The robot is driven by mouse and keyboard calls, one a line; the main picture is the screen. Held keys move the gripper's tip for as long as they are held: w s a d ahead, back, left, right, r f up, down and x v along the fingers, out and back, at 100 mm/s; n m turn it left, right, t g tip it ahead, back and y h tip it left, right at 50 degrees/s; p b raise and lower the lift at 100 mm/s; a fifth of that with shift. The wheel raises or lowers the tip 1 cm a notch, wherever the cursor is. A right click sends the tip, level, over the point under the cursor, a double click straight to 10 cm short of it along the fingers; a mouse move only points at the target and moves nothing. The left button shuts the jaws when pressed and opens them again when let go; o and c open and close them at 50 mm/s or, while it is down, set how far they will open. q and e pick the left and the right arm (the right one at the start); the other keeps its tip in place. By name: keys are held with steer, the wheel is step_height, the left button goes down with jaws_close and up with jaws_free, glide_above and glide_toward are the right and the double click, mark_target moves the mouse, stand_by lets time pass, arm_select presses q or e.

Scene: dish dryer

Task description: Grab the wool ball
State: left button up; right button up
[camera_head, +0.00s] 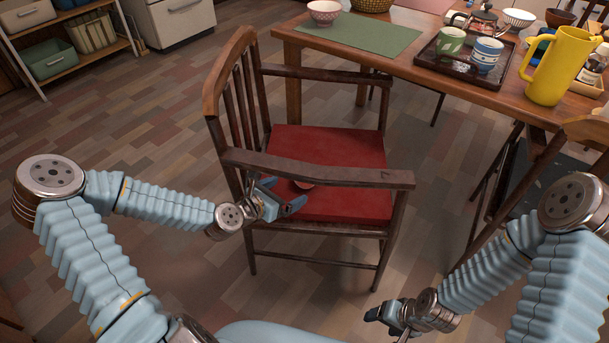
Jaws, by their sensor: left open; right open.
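A small reddish round thing (304,184), which looks like the wool ball, sits on the red seat (335,147) of a wooden chair. The chair's armrest (310,172) hides its upper part. My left gripper (288,194) is at the seat's near left, below the armrest in the picture. Its blue fingers are apart and point toward the ball, close beside it. I cannot tell whether they touch it. My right gripper (376,313) is low at the bottom centre right, away from the chair seat. It is open, and I see nothing in it.
The chair's armrest and slatted back (235,105) stand close around my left gripper. A wooden table (400,66) behind holds a green mat (358,34), a tray (439,68) with cups, and a yellow pitcher (556,66). The floor left of the chair is clear.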

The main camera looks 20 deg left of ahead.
mark_target(298, 181)
arm_select(q)
steer(key=w, duration=0.1)
steer(key=w+d, duration=0.2)
steer(key=w, duration=0.1)
steer(key=x, duration=0.6)
steer(key=shift+a+r, duration=0.1)
steer(key=shift+c, duration=0.3)
steer(key=c, duration=0.9)
